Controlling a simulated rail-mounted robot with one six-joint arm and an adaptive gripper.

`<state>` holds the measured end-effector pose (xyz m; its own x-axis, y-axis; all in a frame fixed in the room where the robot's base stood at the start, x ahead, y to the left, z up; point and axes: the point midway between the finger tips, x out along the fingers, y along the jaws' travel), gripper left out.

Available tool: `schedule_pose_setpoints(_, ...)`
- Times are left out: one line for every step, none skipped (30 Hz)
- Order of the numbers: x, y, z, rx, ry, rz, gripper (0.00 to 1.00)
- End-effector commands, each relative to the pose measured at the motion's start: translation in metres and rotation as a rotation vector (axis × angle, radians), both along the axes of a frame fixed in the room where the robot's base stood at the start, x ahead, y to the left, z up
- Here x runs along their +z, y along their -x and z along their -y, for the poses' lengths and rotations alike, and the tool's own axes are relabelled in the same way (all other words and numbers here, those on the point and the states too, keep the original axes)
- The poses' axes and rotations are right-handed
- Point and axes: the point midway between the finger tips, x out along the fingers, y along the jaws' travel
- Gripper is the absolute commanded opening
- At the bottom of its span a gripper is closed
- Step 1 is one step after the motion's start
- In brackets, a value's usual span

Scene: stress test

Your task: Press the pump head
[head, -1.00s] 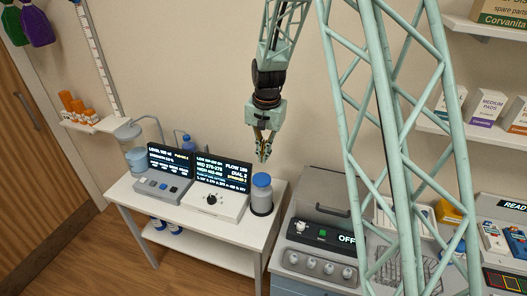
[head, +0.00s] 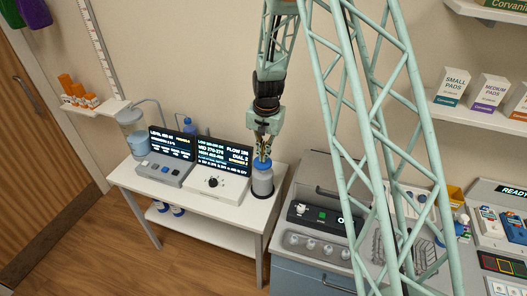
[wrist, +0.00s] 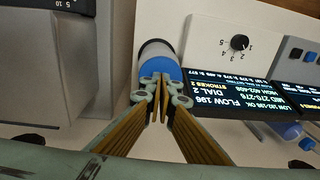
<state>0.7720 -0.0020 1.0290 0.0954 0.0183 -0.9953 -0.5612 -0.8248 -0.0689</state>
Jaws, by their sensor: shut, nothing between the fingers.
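The pump head appears to be the round blue top (head: 262,164) of a grey-white cylinder (head: 262,183) on a dark base at the right end of the white table (head: 240,208). My gripper (head: 262,155) points down at the blue top, with its fingers together and nothing between them. In the wrist view my fingertips (wrist: 162,82) overlap the near part of the blue top (wrist: 160,62). I cannot tell whether they touch it or hover just above.
Left of the cylinder stands a white dial unit (head: 215,186) with a lit screen reading dial 2. Further left are a grey button unit (head: 164,171) and a clear vessel (head: 132,128). A grey bench device (head: 318,215) stands right. Shelves (head: 480,118) line the wall.

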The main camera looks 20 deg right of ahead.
Motion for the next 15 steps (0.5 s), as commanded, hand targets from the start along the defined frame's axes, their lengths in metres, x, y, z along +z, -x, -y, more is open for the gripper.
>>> schedule_pose_setpoints(-0.0021, -0.0003, -0.0001, 0.0, 0.0, 0.0, 0.0)
schedule_pose_setpoints(-0.0032, -0.0006, -0.0001, 0.0, 0.0, 0.0, 0.0)
schedule_pose_setpoints(-0.0045, -0.0007, -0.0001, 0.0, 0.001, 0.001, 0.0)
schedule_pose_setpoints(-0.0052, -0.0008, -0.0001, 0.0, 0.001, 0.001, 0.0)
schedule_pose_setpoints(-0.0059, -0.0008, -0.0002, 0.0, 0.001, 0.001, 0.0)
schedule_pose_setpoints(-0.0066, -0.0009, -0.0002, 0.0, 0.001, 0.001, 0.0)
schedule_pose_setpoints(-0.007, -0.001, -0.0002, 0.0, 0.0, 0.0, 0.0)
schedule_pose_setpoints(-0.0073, -0.001, -0.0002, 0.0, 0.001, 0.001, 0.0)
schedule_pose_setpoints(-0.0076, -0.001, -0.0002, 0.0, 0.0, 0.0, 0.0)
schedule_pose_setpoints(-0.0076, -0.001, -0.0002, 0.0, 0.0, 0.0, 0.0)
schedule_pose_setpoints(-0.0076, -0.001, -0.0002, 0.0, 0.0, 0.0, 0.0)
schedule_pose_setpoints(-0.0076, -0.001, -0.0002, 0.0, 0.0, 0.0, 0.0)
schedule_pose_setpoints(-0.0076, -0.001, -0.0002, 0.0, 0.001, 0.001, 0.0)
schedule_pose_setpoints(-0.0076, -0.001, -0.0002, 0.0, 0.0, 0.0, 0.0)
schedule_pose_setpoints(-0.0076, -0.001, -0.0002, 0.0, 0.0, 0.0, 0.0)
